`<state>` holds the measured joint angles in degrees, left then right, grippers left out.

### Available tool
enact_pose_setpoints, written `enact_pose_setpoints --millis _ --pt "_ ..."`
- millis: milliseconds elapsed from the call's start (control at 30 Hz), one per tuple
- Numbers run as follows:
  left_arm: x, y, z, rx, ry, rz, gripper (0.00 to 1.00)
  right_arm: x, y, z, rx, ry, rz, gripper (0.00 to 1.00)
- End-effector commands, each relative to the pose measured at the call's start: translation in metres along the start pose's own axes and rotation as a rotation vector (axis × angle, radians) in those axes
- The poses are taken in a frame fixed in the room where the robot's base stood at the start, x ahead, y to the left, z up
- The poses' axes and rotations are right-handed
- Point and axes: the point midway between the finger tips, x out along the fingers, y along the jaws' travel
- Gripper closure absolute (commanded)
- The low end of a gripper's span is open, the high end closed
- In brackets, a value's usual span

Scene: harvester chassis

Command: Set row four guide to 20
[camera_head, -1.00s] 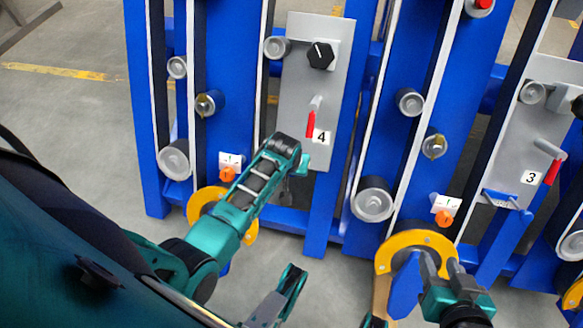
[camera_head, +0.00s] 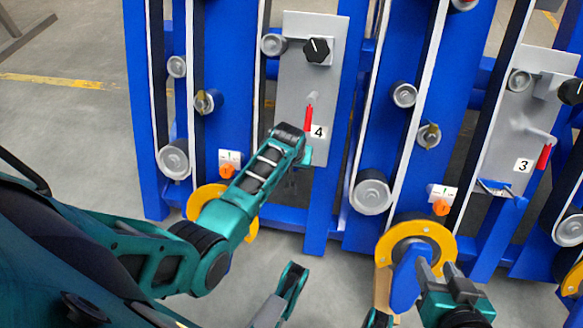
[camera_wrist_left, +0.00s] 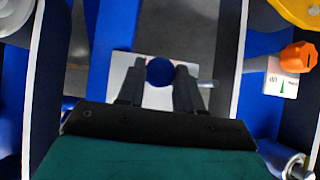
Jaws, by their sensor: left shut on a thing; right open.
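The row four panel (camera_head: 302,80) is a grey plate marked 4, with a black knob (camera_head: 317,50) and a red-handled lever (camera_head: 308,118). My left arm crosses in front of its lower end and hides the gripper there in the head view. In the left wrist view my left gripper (camera_wrist_left: 160,82) is shut on a round dark blue knob (camera_wrist_left: 160,71) with a finger on each side. A pale plate (camera_wrist_left: 122,68) lies behind it; no scale reading can be made out.
An orange knob on a white card (camera_head: 227,170) sits left of my left arm; it also shows in the left wrist view (camera_wrist_left: 298,56). The row three panel (camera_head: 530,125) stands at the right. Blue uprights and rollers flank both panels. Open floor (camera_head: 70,140) is at the left.

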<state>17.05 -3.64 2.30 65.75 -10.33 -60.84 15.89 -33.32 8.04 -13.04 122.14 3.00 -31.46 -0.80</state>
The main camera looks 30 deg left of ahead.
Motion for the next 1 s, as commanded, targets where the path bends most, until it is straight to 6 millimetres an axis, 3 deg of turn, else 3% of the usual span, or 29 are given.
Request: enact_pose_setpoints --millis 200,233,467,767,1000 --pt "-0.001 0.001 0.0 0.0 -0.001 0.002 1.0 0.0 -0.001 -0.001 0.002 0.001 -0.001 0.56" --pt "-0.001 0.001 0.0 0.0 -0.001 0.002 0.64 0.0 -0.001 -0.001 0.002 0.001 -0.001 0.56" --pt "-0.001 0.001 0.0 0.0 -0.001 0.002 0.42 0.001 -0.001 0.001 0.002 -0.002 -0.001 0.56" --pt "-0.002 0.001 0.0 0.0 -0.002 0.001 0.4 0.0 0.0 -0.001 0.001 -0.003 0.0 0.56" --pt "-0.023 -0.003 -0.009 0.0 -0.002 0.001 0.4 -0.011 0.003 -0.016 -0.004 0.003 0.01 0.56"
